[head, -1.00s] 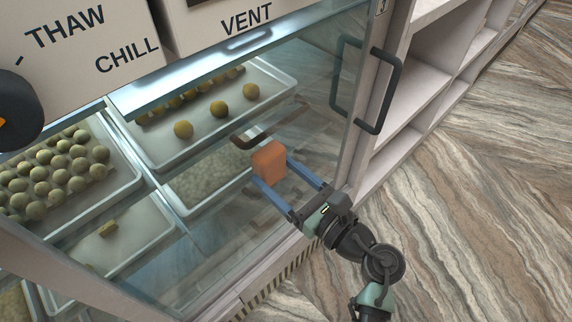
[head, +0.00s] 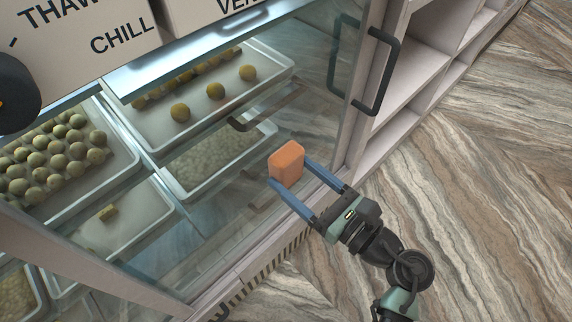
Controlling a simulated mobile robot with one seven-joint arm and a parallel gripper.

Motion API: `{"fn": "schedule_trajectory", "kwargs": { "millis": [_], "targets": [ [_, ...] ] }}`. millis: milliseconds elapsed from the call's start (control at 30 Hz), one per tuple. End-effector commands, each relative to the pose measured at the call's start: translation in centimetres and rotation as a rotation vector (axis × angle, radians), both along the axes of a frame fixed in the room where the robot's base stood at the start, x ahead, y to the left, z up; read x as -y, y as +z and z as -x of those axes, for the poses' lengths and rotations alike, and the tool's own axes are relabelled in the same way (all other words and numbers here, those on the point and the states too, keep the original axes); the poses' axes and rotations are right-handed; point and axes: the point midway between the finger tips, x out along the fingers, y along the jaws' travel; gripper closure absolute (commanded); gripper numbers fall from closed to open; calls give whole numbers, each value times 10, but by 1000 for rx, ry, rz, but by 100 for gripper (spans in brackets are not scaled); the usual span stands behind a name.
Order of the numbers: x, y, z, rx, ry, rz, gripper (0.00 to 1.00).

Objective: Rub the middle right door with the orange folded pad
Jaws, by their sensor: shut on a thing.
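The orange folded pad (head: 286,164) is held between the blue fingers of my gripper (head: 292,176), which is shut on it. The pad is in front of the glass door (head: 225,212) of the display case. I cannot tell whether it touches the glass. The door's dark handle (head: 380,75) is at its right edge, up and right of the pad. Cloudy patches show on the glass at the lower left of the pad.
Behind the glass are trays with round sweets (head: 215,91) and a tray of pale sweets (head: 215,160). Open white shelves (head: 415,70) stand right of the case. The wood-patterned floor (head: 480,190) is clear.

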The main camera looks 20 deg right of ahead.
Motion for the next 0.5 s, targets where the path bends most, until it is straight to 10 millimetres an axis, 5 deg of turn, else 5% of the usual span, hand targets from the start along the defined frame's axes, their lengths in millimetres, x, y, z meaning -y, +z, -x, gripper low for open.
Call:
{"fn": "schedule_trajectory", "kwargs": {
  "millis": [500],
  "targets": [
    [5, 0, 10, 0, -4, 0, 71]
  ]
}}
